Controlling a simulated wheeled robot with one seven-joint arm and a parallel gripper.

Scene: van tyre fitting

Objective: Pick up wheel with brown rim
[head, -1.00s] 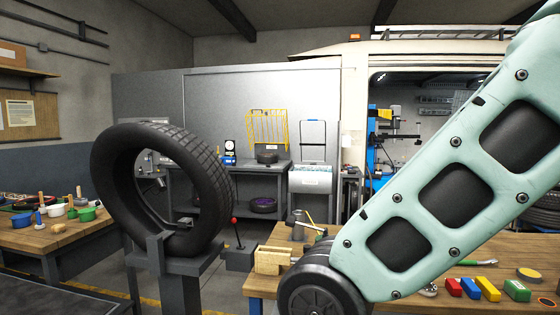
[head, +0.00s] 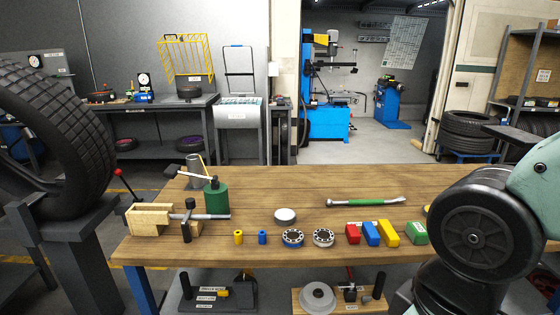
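I cannot make out a wheel with a clearly brown rim. Two small wheels lie on the lower shelf of the back bench. The left wheel (head: 125,144) is dark, with a rim that looks reddish but is too small to tell. The right wheel (head: 190,144) has a purple rim. A dark tyre (head: 190,91) lies on top of that bench, its rim colour not visible. A large black tyre (head: 65,135) stands upright on a dark stand at the left. My gripper is out of view; only part of my arm shows at the right.
A wooden workbench (head: 270,190) spans the front, bearing a green canister (head: 216,198), a green-handled bar (head: 366,202), coloured blocks (head: 371,233) and two bearing-like rings (head: 292,238). Stacked tyres (head: 467,130) stand at back right. Floor (head: 385,140) beyond the bench is open.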

